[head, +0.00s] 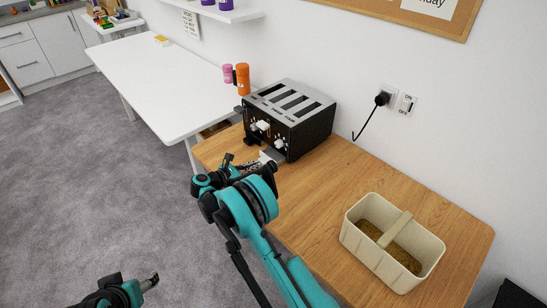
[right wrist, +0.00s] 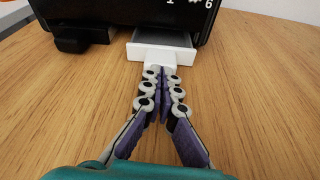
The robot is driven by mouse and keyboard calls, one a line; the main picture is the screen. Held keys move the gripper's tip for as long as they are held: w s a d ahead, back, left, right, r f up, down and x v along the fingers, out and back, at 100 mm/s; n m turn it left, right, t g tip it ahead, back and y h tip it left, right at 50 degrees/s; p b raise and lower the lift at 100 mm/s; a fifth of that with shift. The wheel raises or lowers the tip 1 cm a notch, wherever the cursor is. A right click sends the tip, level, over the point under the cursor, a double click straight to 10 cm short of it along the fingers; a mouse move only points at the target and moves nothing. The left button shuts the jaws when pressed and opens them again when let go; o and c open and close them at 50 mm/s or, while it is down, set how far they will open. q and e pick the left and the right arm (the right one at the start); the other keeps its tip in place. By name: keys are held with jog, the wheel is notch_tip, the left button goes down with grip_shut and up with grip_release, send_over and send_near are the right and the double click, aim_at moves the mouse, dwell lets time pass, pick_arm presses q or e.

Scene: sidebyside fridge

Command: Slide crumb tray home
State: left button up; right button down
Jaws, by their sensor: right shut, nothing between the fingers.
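The crumb tray (right wrist: 162,50) sticks part way out of the slot low on the toaster's front, with a white front and a grey pan behind it. The black and silver toaster (head: 290,115) stands at the back of the wooden table; its dark lower front also shows in the right wrist view (right wrist: 120,12). My right gripper (right wrist: 160,72) is shut and empty, low over the table, with its fingertips at the middle of the tray's white front; I cannot tell if they touch. My left gripper (head: 149,282) is over the floor, far from the toaster; its finger state is unclear.
A cream caddy (head: 360,240) stands at the right of the wooden table (head: 320,190). An orange container (head: 242,80) and a pink one (head: 227,73) are behind the toaster's left side. A black cord runs from the wall plug (head: 382,98). The table between toaster and caddy is clear.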

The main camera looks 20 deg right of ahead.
aim_at(261, 161)
jog(key=shift+w+d+b, duration=0.15)
jog(key=shift+w+d, duration=0.2)
jog(key=shift+d, duration=0.55)
jog(key=shift+w+d+b, duration=0.15)
jog(key=shift+w+d, duration=0.15)
jog(key=shift+d, duration=0.55)
jog(key=shift+a, duration=0.15)
jog(key=shift+s+a+b, duration=0.15)
jog(key=shift+s+a, duration=0.2)
jog(key=shift+a, duration=0.55)
jog(key=shift+s+a+b, duration=0.1)
jog(key=shift+s+a, duration=0.25)
jog(key=shift+a, duration=0.55)
jog(key=shift+s+a+b, duration=0.15)
jog(key=shift+s+a, duration=0.2)
jog(key=shift+a, duration=0.55)
